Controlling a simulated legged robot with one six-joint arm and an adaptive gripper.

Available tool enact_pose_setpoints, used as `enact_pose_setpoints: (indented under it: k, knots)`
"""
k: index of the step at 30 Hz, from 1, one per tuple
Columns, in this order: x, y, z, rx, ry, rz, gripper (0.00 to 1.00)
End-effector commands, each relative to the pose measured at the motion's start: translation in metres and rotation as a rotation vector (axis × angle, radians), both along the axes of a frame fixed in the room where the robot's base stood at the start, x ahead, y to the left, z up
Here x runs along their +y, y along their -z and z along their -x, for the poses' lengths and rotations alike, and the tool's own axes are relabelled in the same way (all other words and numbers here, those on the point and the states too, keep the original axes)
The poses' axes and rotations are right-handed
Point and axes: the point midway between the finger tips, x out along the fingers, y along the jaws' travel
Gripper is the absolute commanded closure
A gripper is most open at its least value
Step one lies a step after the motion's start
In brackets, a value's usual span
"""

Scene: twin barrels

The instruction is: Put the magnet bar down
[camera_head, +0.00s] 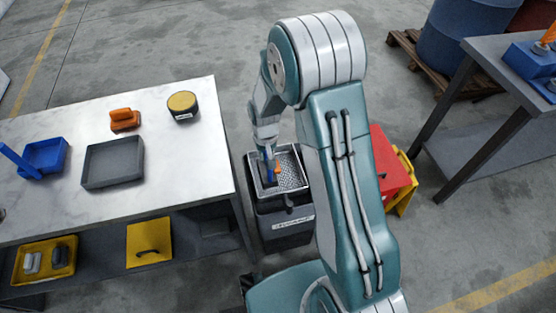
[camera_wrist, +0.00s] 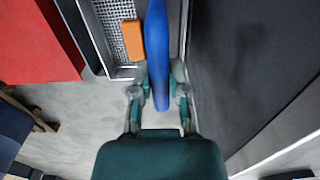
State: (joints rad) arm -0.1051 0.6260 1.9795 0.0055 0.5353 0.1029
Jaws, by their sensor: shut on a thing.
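My gripper (camera_wrist: 161,92) is shut on a long blue bar (camera_wrist: 157,45), which I take to be the magnet bar. In the head view, my gripper (camera_head: 267,150) points down over the mesh-bottomed metal tray (camera_head: 292,156) on a dark bin. The blue bar (camera_head: 270,166) shows only in part there, below the fingers. A small orange block (camera_wrist: 133,40) lies beside the bar in the wrist view, over the mesh. I cannot tell whether it touches the bar, or whether the bar touches the tray.
A white table (camera_head: 180,165) stands left, with a blue tray (camera_head: 57,157), grey tray (camera_head: 112,163), orange object (camera_head: 125,119) and yellow-topped can (camera_head: 183,106). A red box (camera_head: 390,165) stands right of my arm. A grey table (camera_head: 490,150) stands far right.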

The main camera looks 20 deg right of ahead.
Motion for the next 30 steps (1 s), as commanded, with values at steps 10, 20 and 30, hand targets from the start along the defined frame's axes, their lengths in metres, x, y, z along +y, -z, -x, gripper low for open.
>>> enact_pose_setpoints:
  k: [10, 20, 30]
  knots:
    - [-0.037, 0.051, -0.038, 0.002, 0.0, 0.003, 1.0]
    - [-0.05, 0.077, -0.05, 0.001, -0.002, 0.001, 1.0]
    - [-0.048, 0.099, -0.05, -0.002, -0.003, 0.003, 1.0]
